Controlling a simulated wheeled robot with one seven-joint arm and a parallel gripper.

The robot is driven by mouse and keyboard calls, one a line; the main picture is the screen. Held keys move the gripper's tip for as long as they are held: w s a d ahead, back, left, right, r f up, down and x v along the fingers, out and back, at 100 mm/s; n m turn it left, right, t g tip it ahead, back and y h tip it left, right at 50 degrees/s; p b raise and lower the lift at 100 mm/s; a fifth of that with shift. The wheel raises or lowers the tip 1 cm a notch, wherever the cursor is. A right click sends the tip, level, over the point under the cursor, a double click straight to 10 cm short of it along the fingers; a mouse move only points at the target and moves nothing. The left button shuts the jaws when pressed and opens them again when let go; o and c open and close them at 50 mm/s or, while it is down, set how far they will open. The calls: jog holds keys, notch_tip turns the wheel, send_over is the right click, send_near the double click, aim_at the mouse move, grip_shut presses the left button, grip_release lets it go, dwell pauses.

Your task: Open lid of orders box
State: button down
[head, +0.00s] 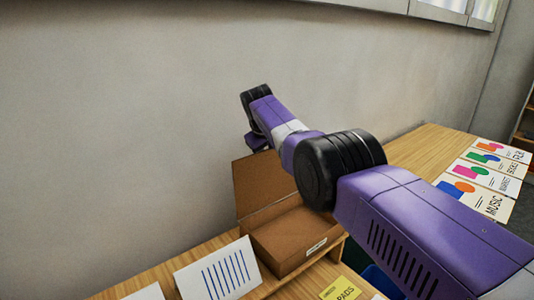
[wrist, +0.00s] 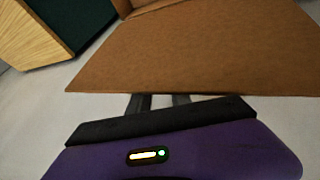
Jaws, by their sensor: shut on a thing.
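The brown cardboard box (head: 283,241) stands on the wooden table against the wall, with a small white label on its front that is too small to read. Its lid (head: 262,187) stands up steeply at the back of the box, so the box is open. My gripper (head: 257,142) is at the top edge of the lid, partly hidden by my arm in the head view. In the wrist view, the lid (wrist: 190,55) fills the middle, and my gripper (wrist: 160,101) is shut on its edge. The fingertips are mostly hidden there.
A white card with blue stripes (head: 218,272) stands left of the box. A yellow sign (head: 340,290) is at the front. Several printed cards (head: 478,182) lie on the table at the right. My arm crosses above the box's right side.

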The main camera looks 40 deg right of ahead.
jog(key=shift+s+a+f, duration=0.1)
jog(key=shift+s+f, duration=0.05)
jog(key=shift+f, duration=0.35)
jog(key=c, duration=1.2)
grip_release()
jog(key=shift+c, duration=0.2)
jog(key=shift+r, duration=0.1)
jog(key=shift+r, duration=0.3)
jog(key=shift+r, duration=0.2)
jog(key=b+v, duration=0.1)
jog(key=v, duration=0.6)
jog(key=shift+a+f, duration=0.1)
jog(key=shift+f, duration=0.05)
